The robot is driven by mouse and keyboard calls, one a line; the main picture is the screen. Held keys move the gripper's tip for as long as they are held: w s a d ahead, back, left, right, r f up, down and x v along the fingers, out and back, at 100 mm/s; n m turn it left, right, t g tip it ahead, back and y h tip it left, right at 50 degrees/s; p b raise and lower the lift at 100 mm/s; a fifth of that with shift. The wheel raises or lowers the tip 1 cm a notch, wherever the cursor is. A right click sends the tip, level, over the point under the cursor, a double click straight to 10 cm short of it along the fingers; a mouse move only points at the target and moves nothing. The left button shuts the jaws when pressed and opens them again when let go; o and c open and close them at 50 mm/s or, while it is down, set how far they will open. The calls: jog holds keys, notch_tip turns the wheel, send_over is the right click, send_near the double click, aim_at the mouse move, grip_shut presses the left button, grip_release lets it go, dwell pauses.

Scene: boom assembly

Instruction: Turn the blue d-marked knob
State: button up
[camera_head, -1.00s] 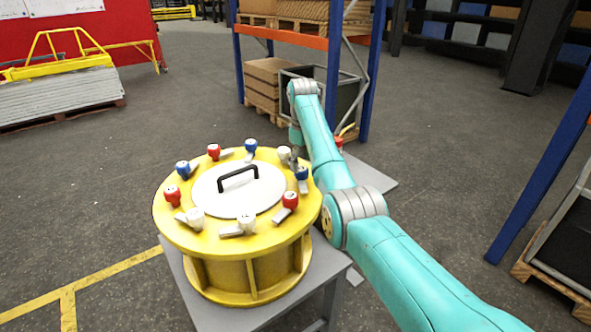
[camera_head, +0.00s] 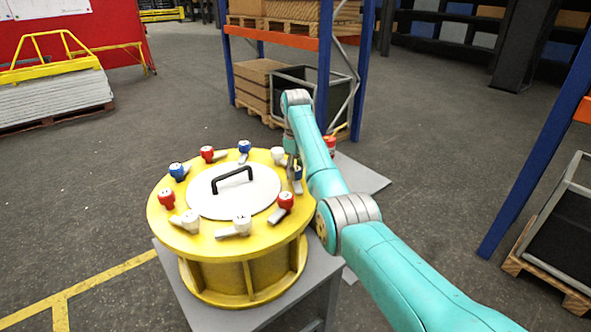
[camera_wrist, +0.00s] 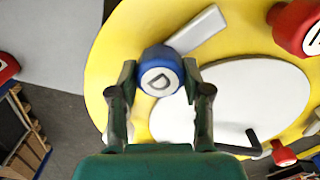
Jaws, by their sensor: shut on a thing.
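The blue knob marked D (camera_wrist: 160,80) sits on the yellow round housing (camera_wrist: 115,45). Its grey lever (camera_wrist: 198,32) points to the upper right in the wrist view. My gripper (camera_wrist: 160,70) is shut on the knob, with one finger on each side of it. The letter D faces the wrist camera and is clear. In the head view, the blue knob (camera_head: 298,172) is at the right of the housing's top, partly hidden by my gripper (camera_head: 294,160) and arm.
Red, blue and white knobs ring the housing, including a white knob (camera_head: 278,156) and a red knob (camera_head: 285,202) near the held one. A white lid with a black handle (camera_head: 232,178) is in the middle. A blue-orange rack (camera_head: 290,36) stands behind.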

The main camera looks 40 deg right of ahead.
jog(key=shift+m, duration=0.3)
jog(key=m, duration=0.3)
jog(key=shift+m, duration=0.3)
jog(key=m, duration=0.4)
jog(key=shift+m, duration=0.3)
jog(key=m, duration=0.4)
jog(key=shift+m, duration=2.5)
jog(key=o, duration=1.2)
jog(key=shift+c, duration=0.2)
